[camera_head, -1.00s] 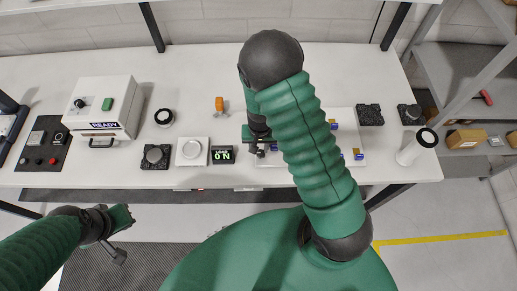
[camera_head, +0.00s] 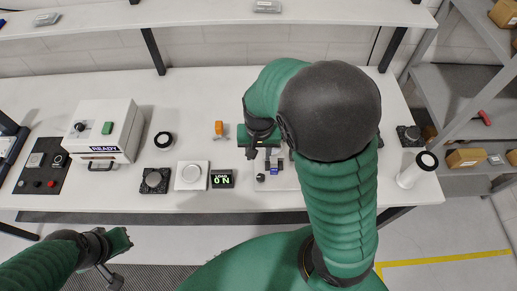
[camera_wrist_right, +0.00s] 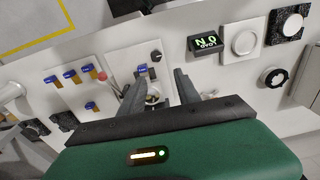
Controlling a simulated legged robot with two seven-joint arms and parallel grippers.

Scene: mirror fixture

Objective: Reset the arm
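My right arm rises in front of the bench in the head view. In the right wrist view the two dark fingers (camera_wrist_right: 158,92) are spread apart. A small blue-topped block (camera_wrist_right: 142,70) shows between and beyond them, on the plate, and I see nothing clamped. My left gripper (camera_head: 120,250) hangs low in front of the bench at the lower left, away from everything; its finger gap is unclear.
The display (camera_head: 222,179) reads 0 N. A white READY box (camera_head: 105,130) stands left. A white cylinder (camera_head: 412,172) stands at the bench's right end.

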